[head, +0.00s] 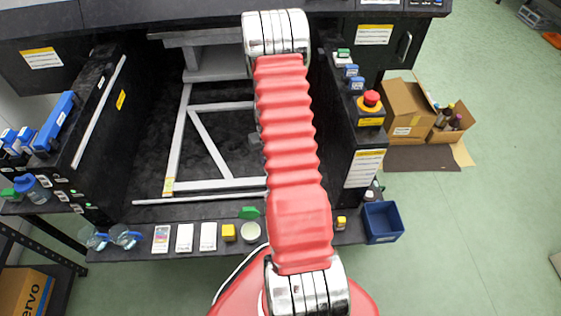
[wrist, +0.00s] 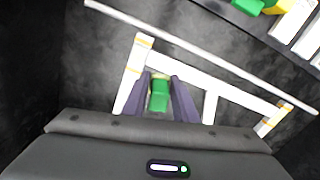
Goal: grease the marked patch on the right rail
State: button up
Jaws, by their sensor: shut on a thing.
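In the wrist view my gripper (wrist: 161,77) is shut on a small green tool (wrist: 159,98) with a pale yellowish tip. It hangs over the dark floor of the bay, just beside a white rail (wrist: 129,91). That rail bears orange bands (wrist: 144,41) near its corner with a crossbar; the wrist view is turned about, so this seems to be the right rail. I cannot tell whether the tip touches it. In the head view my red arm hides the right rail and the gripper. The left rail (head: 180,130) shows there with a yellow-orange mark at its near end.
A pale rod (head: 200,200) lies in front of the frame. The front ledge holds white cards (head: 185,238), a yellow block (head: 228,232), a round pot (head: 250,233) and a green item (head: 250,212). Dark walls flank the bay. An emergency button (head: 371,99) stands on the right.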

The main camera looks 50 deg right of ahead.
jog(key=s+d+f, duration=0.2)
jog(key=shift+s, duration=0.4)
